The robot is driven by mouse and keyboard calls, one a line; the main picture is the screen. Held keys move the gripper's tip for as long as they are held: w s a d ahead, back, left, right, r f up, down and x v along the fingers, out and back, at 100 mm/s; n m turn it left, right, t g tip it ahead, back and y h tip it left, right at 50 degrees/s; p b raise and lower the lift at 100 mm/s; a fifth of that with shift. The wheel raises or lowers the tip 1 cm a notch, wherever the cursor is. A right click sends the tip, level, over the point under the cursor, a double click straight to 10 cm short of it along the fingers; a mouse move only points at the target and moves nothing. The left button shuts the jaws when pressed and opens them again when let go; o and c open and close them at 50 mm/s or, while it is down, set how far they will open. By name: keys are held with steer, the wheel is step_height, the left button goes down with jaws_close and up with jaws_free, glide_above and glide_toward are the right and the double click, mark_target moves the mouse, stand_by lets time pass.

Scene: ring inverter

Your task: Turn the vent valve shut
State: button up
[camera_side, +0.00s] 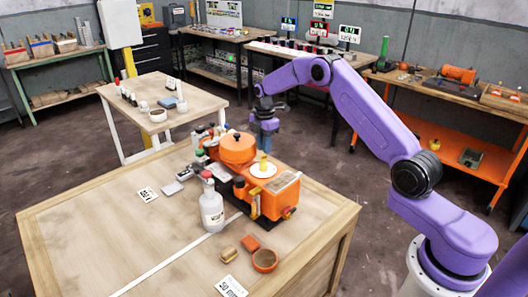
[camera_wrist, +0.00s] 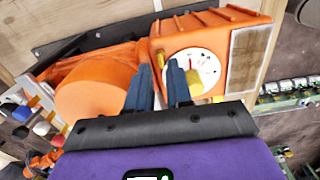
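An orange machine (camera_side: 285,200) stands on the near wooden table, with a round orange drum (camera_side: 238,148) on it. A white dial (camera_side: 263,169) on its top carries a yellow knob (camera_side: 264,163). A small red and yellow fitting (camera_side: 288,212) sticks out of its near right side. No label tells which part is the vent valve. My gripper (camera_side: 266,138) hangs above the machine's far side, apart from the knob. In the wrist view my gripper (camera_wrist: 160,66) has its dark fingers apart with nothing between them. The white dial (camera_wrist: 208,66) is just right of them, partly covered by the right finger.
A grey-white bottle with a red cap (camera_side: 211,205) stands close at the machine's near left. An orange bowl (camera_side: 265,260) and small blocks (camera_side: 250,243) lie in front. The table's left part is mostly clear. A smaller table (camera_side: 190,90) stands behind.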

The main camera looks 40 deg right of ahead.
steer(key=shift+f, duration=1.45)
jaws_close()
